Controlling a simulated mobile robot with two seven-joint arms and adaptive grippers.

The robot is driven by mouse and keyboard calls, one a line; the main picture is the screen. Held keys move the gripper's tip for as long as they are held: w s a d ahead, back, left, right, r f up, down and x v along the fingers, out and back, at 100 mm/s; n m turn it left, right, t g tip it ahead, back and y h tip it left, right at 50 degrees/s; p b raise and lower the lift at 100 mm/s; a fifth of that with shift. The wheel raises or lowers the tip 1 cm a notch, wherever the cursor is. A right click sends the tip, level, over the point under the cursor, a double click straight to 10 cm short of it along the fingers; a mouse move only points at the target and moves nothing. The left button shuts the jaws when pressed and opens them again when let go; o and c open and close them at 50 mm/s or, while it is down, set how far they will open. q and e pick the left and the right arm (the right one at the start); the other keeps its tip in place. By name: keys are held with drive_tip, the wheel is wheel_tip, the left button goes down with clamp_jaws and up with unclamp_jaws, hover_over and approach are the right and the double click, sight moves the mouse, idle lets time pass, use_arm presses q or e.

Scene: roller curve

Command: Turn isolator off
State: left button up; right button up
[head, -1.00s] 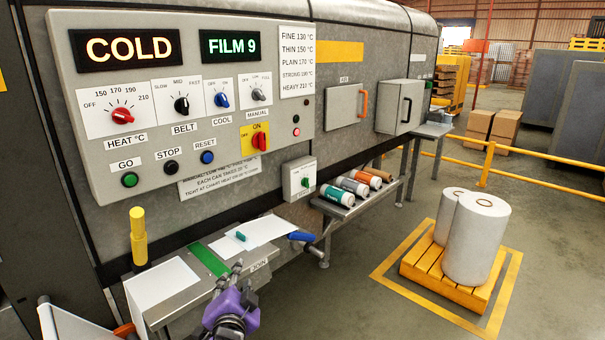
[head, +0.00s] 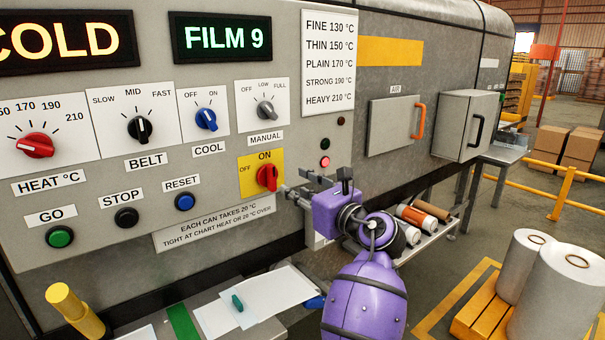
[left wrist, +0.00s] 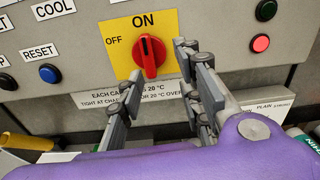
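The isolator is a red rotary handle (head: 267,177) on a yellow plate (head: 247,186) marked OFF and ON, on the grey control panel. The handle stands nearly upright, towards ON. It also shows in the left wrist view as a red handle (left wrist: 150,55) on its yellow plate (left wrist: 118,47). My left gripper (head: 290,188) is just right of the handle in the head view. In the left wrist view its grey fingers (left wrist: 158,62) are spread, with the handle showing in the gap between them. Contact cannot be told. My right gripper is out of view.
Around the isolator are the heat knob (head: 34,146), belt knob (head: 140,128), cool knob (head: 206,119), manual knob (head: 265,110) and reset button (head: 184,201). A red light (head: 325,162) glows. Below is a bench with white sheets (head: 268,292) and a yellow post (head: 75,312).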

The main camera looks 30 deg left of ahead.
sight(274, 177)
use_arm(q)
drive_tip(key=a, duration=0.3)
drive_tip(key=shift+s+a+r+m, duration=0.25)
drive_tip(key=shift+a+r+m, duration=0.05)
drive_tip(key=shift+r, duration=0.05)
drive_tip(key=x, duration=0.3)
drive_tip(key=shift+s+r, duration=0.1)
drive_tip(key=shift+a, duration=0.2)
drive_tip(key=shift+w, duration=0.2)
clamp_jaws()
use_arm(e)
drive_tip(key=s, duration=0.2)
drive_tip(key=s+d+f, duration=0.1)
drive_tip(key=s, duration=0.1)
